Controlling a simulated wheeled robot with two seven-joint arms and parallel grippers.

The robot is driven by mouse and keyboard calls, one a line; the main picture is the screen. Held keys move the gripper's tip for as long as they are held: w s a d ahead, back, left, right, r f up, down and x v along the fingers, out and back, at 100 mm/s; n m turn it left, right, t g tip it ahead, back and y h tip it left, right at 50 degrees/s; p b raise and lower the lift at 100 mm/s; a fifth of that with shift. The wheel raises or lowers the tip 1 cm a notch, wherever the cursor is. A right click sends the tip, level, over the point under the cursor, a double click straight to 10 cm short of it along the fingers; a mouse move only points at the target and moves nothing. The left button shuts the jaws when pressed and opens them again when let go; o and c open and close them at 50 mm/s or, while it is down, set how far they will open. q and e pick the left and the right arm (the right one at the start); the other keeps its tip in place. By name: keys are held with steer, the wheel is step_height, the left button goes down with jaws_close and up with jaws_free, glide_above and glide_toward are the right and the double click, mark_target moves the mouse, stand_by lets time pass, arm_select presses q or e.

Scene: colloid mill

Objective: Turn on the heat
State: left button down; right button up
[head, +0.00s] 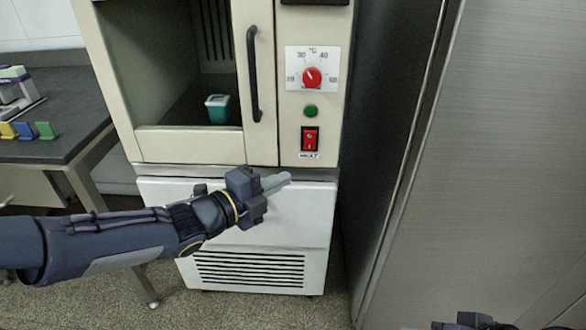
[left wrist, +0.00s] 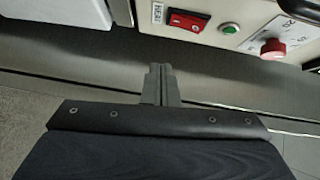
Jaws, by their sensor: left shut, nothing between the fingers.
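The heat switch (head: 310,139) is a red rocker switch on the cream control panel, above a label reading HEAT. It also shows in the left wrist view (left wrist: 187,21), near the top. A green round button (head: 310,111) and a red temperature knob (head: 312,77) on a °C dial sit above it. My left gripper (head: 283,181) is shut and empty, below and slightly left of the switch and apart from it. Its closed fingers show in the left wrist view (left wrist: 161,72), pointing up the picture toward the panel. Part of my right arm shows at the bottom right; its fingers cannot be made out.
The cream cabinet has a window door with a black handle (head: 254,74) left of the panel. A teal container (head: 217,109) stands inside. A dark table (head: 60,147) with several coloured items is at the left. A metal wall (head: 480,150) stands at the right.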

arm_select(q)
steer(key=v, duration=0.3)
steer(key=shift+s+a+f, duration=0.25)
steer(key=shift+a+f, duration=0.05)
steer(key=shift+f, duration=0.05)
